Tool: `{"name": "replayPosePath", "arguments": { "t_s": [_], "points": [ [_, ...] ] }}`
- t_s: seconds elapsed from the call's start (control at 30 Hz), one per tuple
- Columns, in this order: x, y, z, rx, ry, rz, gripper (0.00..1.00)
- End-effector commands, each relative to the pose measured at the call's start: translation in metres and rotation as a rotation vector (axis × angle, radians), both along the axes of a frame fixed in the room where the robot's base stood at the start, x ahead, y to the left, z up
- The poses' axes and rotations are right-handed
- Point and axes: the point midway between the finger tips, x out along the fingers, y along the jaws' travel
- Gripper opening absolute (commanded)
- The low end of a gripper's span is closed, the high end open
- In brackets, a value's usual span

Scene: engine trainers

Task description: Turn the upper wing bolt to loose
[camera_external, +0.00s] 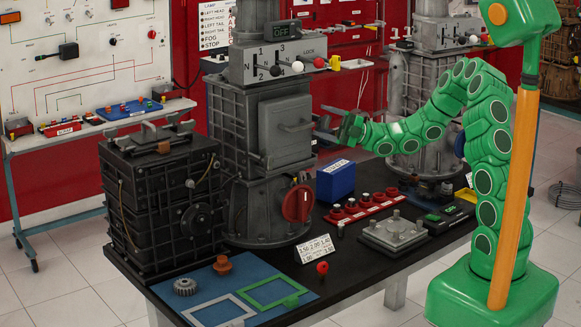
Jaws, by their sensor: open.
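My gripper (328,122) is at the end of the green arm, at the right side of the grey trainer housing (228,125). Its dark jaws are open and point left toward the housing's right edge, beside the door (287,130) with its handle. The upper wing bolt cannot be told apart clearly; small grey parts at that edge blend with the jaws. I cannot tell whether the jaws touch anything there.
A gear-lever panel (278,61) tops the housing and a red knob (298,203) sits below the door. A blue box (335,180) and a red switch strip (360,207) stand on the black table (345,268) below my arm. A dark engine block (160,200) stands left.

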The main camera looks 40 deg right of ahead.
Motion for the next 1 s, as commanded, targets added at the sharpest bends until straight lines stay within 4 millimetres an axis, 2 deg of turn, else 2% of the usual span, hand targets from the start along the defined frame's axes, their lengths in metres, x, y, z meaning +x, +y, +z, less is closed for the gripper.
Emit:
{"name": "replayPosePath", "arguments": {
  "t_s": [0.17, 0.5, 0.53, 0.77, 1.0],
  "points": [
    [0.0001, -0.0001, -0.0001, 0.000, 0.000, 0.000, 0.72],
    [0.0001, -0.0003, -0.0001, 0.000, 0.000, 0.000, 0.20],
    [0.0001, -0.0003, -0.0002, 0.000, 0.000, 0.000, 0.17],
    [-0.0003, 0.0004, 0.0014, -0.051, -0.002, 0.001, 0.17],
    [-0.0007, 0.0009, 0.0007, -0.200, -0.002, 0.003, 0.16]
  ]
}}
